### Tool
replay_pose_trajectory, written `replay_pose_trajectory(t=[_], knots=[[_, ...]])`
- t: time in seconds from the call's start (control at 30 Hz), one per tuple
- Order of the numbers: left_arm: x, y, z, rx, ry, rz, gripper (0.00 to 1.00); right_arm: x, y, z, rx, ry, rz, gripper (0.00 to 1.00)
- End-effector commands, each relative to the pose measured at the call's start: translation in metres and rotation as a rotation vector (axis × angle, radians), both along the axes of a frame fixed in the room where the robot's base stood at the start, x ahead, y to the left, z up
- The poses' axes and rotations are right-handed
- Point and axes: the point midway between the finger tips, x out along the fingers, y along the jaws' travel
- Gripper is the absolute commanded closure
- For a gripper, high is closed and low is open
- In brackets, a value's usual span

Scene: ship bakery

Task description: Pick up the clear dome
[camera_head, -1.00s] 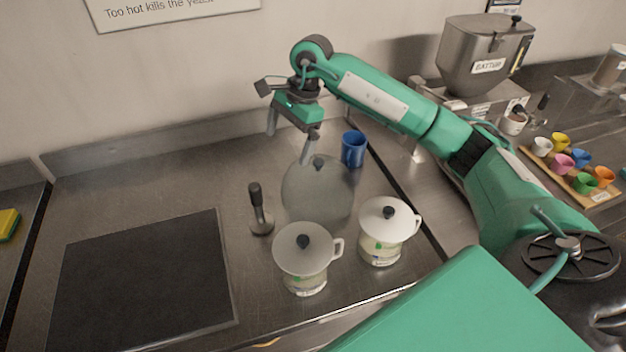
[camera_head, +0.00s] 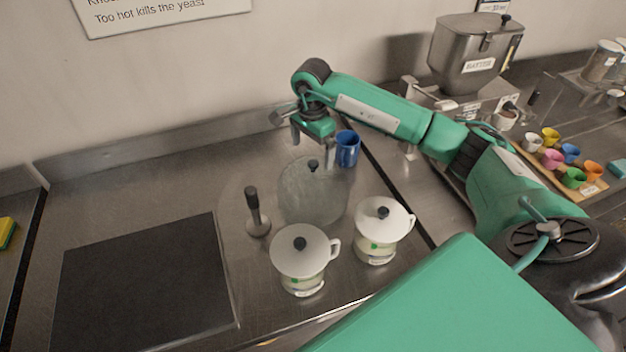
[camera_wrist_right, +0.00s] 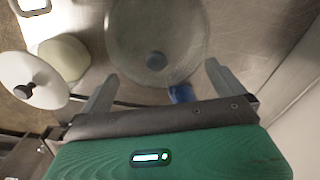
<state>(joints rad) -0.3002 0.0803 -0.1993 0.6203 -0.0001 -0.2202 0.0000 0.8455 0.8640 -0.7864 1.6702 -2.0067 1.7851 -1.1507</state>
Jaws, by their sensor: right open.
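The clear dome (camera_head: 312,200), a see-through round cover with a dark knob (camera_head: 313,165), sits on the steel counter behind two white-lidded mugs. In the right wrist view the dome (camera_wrist_right: 150,25) lies beyond and between my fingers, with its knob (camera_wrist_right: 156,61) near the middle of the gap. My right gripper (camera_head: 310,145) is open and empty, pointing down just behind and above the knob; I cannot tell the exact gap between them. What the dome covers is not clear. My left gripper is not in view.
A blue cup (camera_head: 347,150) stands close behind the dome at right. Lidded mugs (camera_head: 300,262) (camera_head: 383,232) stand in front, and a dark-handled tool (camera_head: 254,212) stands at left. A dark flat plate (camera_head: 140,285) lies further left. The counter's back left is clear.

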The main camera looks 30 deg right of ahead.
Motion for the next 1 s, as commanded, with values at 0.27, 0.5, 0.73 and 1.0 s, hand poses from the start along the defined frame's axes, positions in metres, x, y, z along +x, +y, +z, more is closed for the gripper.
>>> replay_pose_trajectory(t=[0.27,0.5,0.73,1.0], knots=[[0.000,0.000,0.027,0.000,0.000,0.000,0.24,-0.006,0.000,-0.024,0.001,0.005,0.001,0.00],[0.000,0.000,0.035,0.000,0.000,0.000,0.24,-0.005,0.000,-0.049,0.001,0.002,0.000,0.00],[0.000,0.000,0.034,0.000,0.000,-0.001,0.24,-0.005,0.000,-0.051,0.000,0.001,0.001,0.00],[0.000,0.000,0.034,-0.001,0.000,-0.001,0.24,-0.005,0.000,-0.051,0.000,0.001,0.000,0.51]])
